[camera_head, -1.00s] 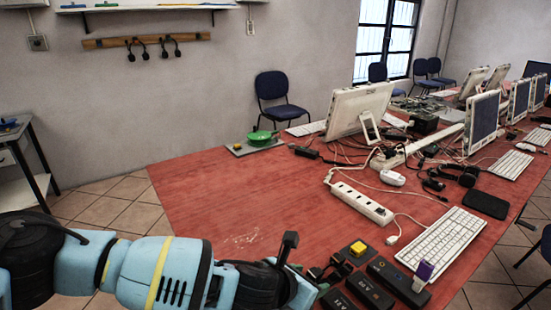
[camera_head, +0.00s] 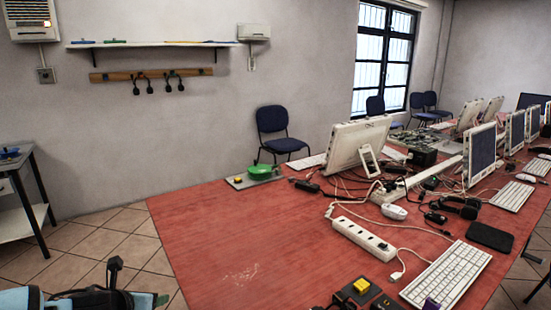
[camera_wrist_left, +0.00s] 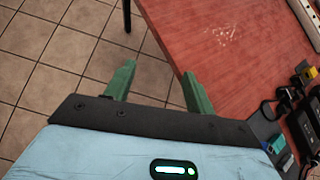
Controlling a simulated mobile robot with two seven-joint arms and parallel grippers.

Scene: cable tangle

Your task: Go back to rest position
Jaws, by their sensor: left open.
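My left gripper (camera_wrist_left: 158,88) is open and empty in the left wrist view, its two green fingers apart over the tiled floor and the near edge of the red table (camera_wrist_left: 235,45). In the head view my left arm (camera_head: 80,298) shows only at the bottom left corner, beside the near left corner of the red table (camera_head: 220,240). My right gripper is in neither view.
On the table are a white power strip (camera_head: 363,239), a keyboard (camera_head: 447,274), several monitors with tangled cables, a headset (camera_head: 460,207) and a green object (camera_head: 261,172). A side table (camera_head: 24,190) stands at left. The table's left part is clear.

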